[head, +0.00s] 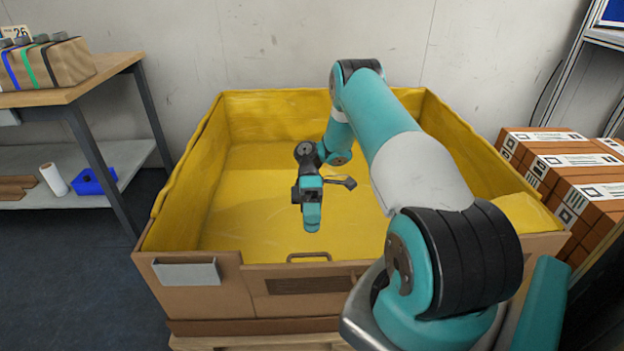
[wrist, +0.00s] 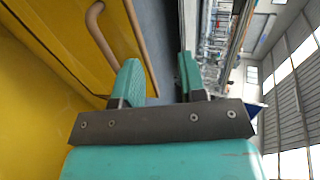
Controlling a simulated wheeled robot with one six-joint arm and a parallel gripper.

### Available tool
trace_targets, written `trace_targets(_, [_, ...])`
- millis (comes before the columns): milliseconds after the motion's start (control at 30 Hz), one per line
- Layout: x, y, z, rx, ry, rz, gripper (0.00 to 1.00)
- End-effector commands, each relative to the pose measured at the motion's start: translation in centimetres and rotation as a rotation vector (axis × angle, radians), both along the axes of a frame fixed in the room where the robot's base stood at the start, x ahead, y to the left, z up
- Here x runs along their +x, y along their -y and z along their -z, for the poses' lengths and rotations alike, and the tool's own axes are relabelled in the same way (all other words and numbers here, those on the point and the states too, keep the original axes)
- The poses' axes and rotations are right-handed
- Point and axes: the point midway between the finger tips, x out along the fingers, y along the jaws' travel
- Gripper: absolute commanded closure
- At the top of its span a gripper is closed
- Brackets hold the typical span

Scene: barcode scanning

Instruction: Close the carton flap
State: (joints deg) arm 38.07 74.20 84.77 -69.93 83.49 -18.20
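The big brown carton (head: 195,292) has a yellow lining and an open top. Its front flap (head: 262,303) is a brown panel in the middle of the front wall, with a dark strip across its face. The flap's top edge looks slightly lower than the wall beside it; I cannot tell how far it tilts. A brown handle (head: 309,256) stands at that edge. My gripper (head: 312,222) is above and behind the handle, over the carton's inside. In the wrist view its fingers (wrist: 158,75) are apart and empty, with the handle (wrist: 98,30) beside the left finger, not between them.
A pale plate (head: 187,272) is on the carton's front left. A wooden workbench (head: 70,92) stands at the left, with a blue bin (head: 92,181) on its lower shelf. Stacked brown boxes (head: 560,160) stand close to the carton's right side. The carton's middle looks empty.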

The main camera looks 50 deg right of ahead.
Motion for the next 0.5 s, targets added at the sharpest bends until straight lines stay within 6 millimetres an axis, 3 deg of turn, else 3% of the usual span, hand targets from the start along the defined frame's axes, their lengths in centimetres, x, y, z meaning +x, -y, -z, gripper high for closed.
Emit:
trace_targets(33, [0.0,0.0,-2.4,0.000,0.001,0.000,0.62])
trace_targets(200, [0.0,0.0,-6.1,0.001,0.001,0.000,0.62])
trace_targets(500, [0.0,0.0,-9.1,0.001,0.001,-0.002,0.62])
